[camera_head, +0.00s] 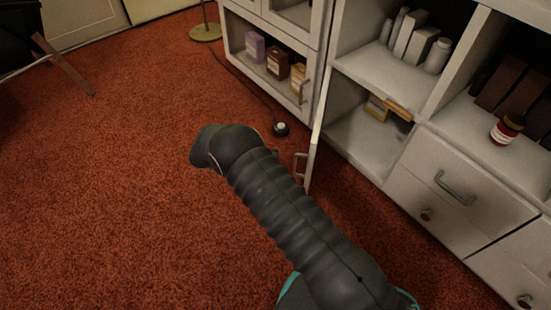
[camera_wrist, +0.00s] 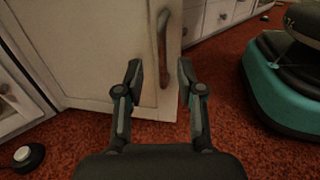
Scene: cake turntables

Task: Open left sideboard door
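The white sideboard door (camera_head: 314,140) stands swung out from the sideboard, seen nearly edge-on in the head view, with the compartment behind it open to view. Its curved metal handle (camera_head: 299,166) is on the face turned to the left. In the wrist view the door panel (camera_wrist: 90,50) fills the upper left, and the handle (camera_wrist: 165,50) stands near its free edge. My gripper (camera_wrist: 159,70) is open, with fingers spread left and right of the handle in the picture; I cannot tell whether either touches. In the head view my arm hides the fingers.
The sideboard (camera_head: 470,190) has drawers and shelves with boxes, books and a jar (camera_head: 504,130). A small dark round object (camera_head: 281,129) lies on the red carpet (camera_head: 120,190) near the glass-fronted cabinet (camera_head: 268,60). A lamp base (camera_head: 206,33) stands farther back. Carpet left of my arm is clear.

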